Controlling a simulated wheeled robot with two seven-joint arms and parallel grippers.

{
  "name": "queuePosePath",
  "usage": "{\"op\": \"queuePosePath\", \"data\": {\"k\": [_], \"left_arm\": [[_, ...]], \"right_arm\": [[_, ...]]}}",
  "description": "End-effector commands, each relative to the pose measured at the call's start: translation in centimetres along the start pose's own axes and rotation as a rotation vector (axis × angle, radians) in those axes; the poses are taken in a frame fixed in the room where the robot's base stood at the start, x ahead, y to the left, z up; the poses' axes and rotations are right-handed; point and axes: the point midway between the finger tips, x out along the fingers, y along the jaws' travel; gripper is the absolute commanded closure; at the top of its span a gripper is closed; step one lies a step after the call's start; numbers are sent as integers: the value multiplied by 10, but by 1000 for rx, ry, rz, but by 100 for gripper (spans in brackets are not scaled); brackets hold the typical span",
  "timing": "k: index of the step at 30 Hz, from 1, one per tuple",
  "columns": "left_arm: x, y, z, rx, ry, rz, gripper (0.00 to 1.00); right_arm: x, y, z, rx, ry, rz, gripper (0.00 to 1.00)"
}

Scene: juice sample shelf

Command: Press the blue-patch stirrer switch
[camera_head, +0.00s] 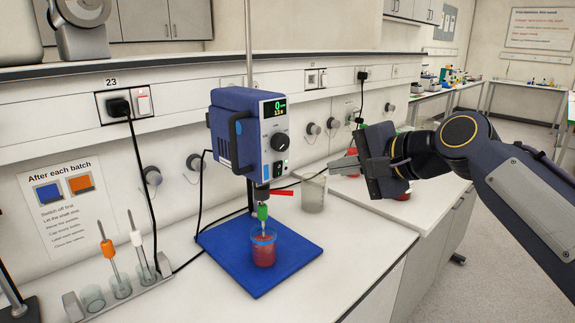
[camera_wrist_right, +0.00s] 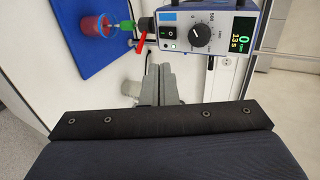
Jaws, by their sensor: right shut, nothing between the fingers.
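The blue overhead stirrer (camera_head: 235,125) hangs on a metal rod above a blue mat. Its front carries a black knob (camera_head: 280,142), a lit display (camera_head: 274,109) showing 0, and a black rocker switch (camera_head: 281,167) low down. In the right wrist view the switch (camera_wrist_right: 172,33) lies beside a blue patch (camera_wrist_right: 167,16), with a small lit lamp near it. My right gripper (camera_head: 337,165) is shut and empty, to the right of the stirrer front and apart from it. Its fingertips (camera_wrist_right: 160,72) point toward the stirrer's lower part in the wrist view. My left gripper is out of view.
A beaker of red liquid (camera_head: 263,250) stands on the blue mat (camera_head: 292,272) under the stirrer's green shaft piece. A red pointer (camera_head: 283,192) sticks out below the stirrer. An empty glass beaker (camera_head: 314,193) stands right of it. A rack (camera_head: 130,298) is at front left.

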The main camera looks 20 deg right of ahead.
Motion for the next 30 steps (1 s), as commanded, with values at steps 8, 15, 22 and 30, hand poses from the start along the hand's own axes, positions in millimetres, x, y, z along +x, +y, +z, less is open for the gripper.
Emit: {"op": "queuePosePath", "data": {"k": [8, 15, 22, 30], "left_arm": [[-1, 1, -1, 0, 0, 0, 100], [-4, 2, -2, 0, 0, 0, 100], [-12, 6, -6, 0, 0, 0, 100], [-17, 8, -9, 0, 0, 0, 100]], "right_arm": [[20, 0, 1, -2, -3, 4, 100], [70, 1, 1, -2, -5, 6, 100], [111, -9, 1, -3, -3, 2, 100], [133, -20, 1, -3, -1, 1, 100]]}}
